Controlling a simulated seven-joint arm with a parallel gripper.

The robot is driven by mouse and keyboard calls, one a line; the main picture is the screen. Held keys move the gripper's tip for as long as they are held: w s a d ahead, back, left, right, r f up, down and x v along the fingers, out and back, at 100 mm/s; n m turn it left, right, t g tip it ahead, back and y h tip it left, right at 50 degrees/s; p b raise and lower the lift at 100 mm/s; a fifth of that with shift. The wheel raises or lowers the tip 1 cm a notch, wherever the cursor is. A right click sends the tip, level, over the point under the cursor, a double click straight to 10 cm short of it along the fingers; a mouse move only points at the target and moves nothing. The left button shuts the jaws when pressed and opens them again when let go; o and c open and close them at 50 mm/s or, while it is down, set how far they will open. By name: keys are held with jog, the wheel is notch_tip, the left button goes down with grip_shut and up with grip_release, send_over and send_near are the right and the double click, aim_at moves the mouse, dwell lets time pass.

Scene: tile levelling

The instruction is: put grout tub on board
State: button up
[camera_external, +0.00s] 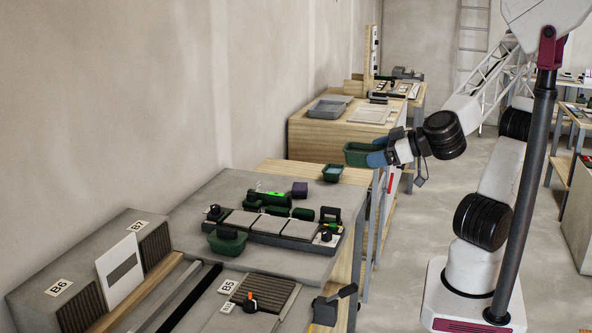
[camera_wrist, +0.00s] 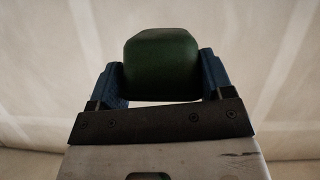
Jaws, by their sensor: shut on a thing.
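My gripper (camera_external: 378,158) has blue fingers and is shut on a green tub (camera_external: 356,152), which I take as the grout tub. It is held in the air above the far end of the bench, clear of any surface. In the wrist view the tub (camera_wrist: 160,62) sits between both fingers, showing one dark green side; its inside is hidden there. Below and left is a grey bench top (camera_external: 195,215) carrying a tray with grey tiles (camera_external: 268,227). A light wooden surface (camera_external: 285,167) lies behind it. I cannot tell which of these is the board.
A smaller green container (camera_external: 333,173) stands below my gripper. Another green tub (camera_external: 227,241) is at the tile tray's near left. A dark purple block (camera_external: 300,189) and a green-lit level (camera_external: 270,198) are behind the tiles. A wooden cabinet (camera_external: 335,140) stands farther back.

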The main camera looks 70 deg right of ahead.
jog(key=shift+w+a+r+y, duration=0.15)
jog(key=shift+w+a, duration=0.15)
jog(key=shift+w, duration=0.3)
jog(key=shift+w+a+r+y, duration=0.15)
jog(key=shift+w+a, duration=0.15)
jog(key=shift+w, duration=0.25)
jog(key=w+r+n+g+y, duration=0.1)
jog(key=w+r+n+y, duration=0.15)
jog(key=w, duration=1.25)
jog(key=w+r+n+y, duration=0.1)
jog(key=w+n+y, duration=0.2)
jog(key=w, duration=1.1)
jog(key=w+d+n+g+y, duration=0.2)
jog(key=w+d+n+y, duration=0.1)
jog(key=w+d, duration=1.2)
jog(key=w+d+f+n+g+y, duration=0.1)
jog(key=w+d+n+g+y, duration=0.1)
jog(key=d, duration=1.3)
jog(key=w+d+f+n+g+y, duration=0.1)
jog(key=d+f, duration=0.1)
jog(key=d, duration=1.3)
jog(key=s+d+f+n+g, duration=0.1)
jog(key=s+d, duration=0.1)
jog(key=d, duration=0.7)
jog(key=s+d+f+n+g, duration=0.1)
jog(key=s+d, duration=0.1)
jog(key=d, duration=0.6)
notch_tip(320, 180, down, 17)
jog(key=shift+y, duration=0.45)
